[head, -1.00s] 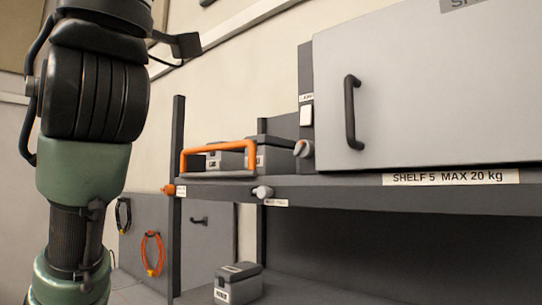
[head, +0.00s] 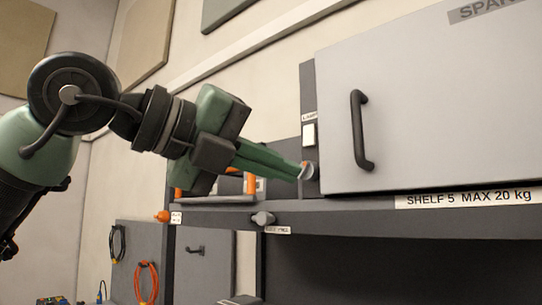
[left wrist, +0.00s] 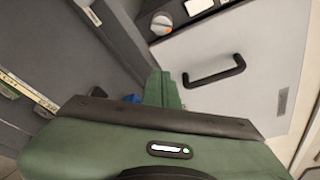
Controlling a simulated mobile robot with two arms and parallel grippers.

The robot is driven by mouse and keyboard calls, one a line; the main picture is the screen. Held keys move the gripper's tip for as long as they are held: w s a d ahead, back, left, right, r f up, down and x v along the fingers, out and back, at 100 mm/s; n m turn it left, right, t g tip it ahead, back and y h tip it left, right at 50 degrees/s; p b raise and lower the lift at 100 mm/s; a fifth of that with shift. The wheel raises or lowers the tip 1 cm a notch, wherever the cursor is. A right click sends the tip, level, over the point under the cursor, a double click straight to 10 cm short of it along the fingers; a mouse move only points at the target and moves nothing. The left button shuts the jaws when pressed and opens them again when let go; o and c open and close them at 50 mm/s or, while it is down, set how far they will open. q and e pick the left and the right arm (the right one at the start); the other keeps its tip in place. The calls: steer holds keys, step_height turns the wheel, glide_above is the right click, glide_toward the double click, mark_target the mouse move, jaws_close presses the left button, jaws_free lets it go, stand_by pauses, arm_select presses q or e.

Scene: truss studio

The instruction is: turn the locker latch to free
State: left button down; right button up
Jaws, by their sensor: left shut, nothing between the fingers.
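The grey locker door (head: 425,110) with a black bar handle (head: 361,130) is shut at the right of the head view; the handle (left wrist: 214,72) also shows in the left wrist view. A round pale knob with an orange mark (head: 309,170), which looks like the latch, sits on the dark post left of the door. In the left wrist view the knob (left wrist: 161,25) lies beyond the fingertips. My left gripper (head: 297,173) is shut and empty, its tips close to the knob; I cannot tell if they touch. My right gripper is not in view.
A white switch (head: 309,135) is above the knob. The shelf edge (head: 350,211) runs below, with a grey knob (head: 263,218) and an orange knob (head: 163,216). A case with an orange frame (head: 250,184) stands on the shelf behind my left gripper.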

mark_target(320, 175)
arm_select(q)
steer(key=p+x, duration=0.3)
steer(key=x, duration=0.4)
steer(key=shift+w+d, duration=0.25)
steer(key=shift+d, duration=0.05)
steer(key=shift+w+a+r+p, duration=0.25)
steer(key=shift+a+r+p, duration=0.25)
steer(key=shift+r+p, duration=0.05)
steer(key=shift+w+a+r+p, duration=0.25)
steer(key=shift+a+r+p, duration=0.2)
steer(key=shift+r+p, duration=0.05)
steer(key=shift+w+a+r+p, duration=0.15)
steer(key=shift+w+a+p, duration=0.15)
steer(key=shift+a, duration=0.35)
steer(key=shift+d, duration=0.2)
steer(key=shift+a, duration=0.1)
steer(key=shift+b, duration=0.4)
steer(key=shift+a+r+n, duration=0.1)
steer(key=shift+n, duration=0.2)
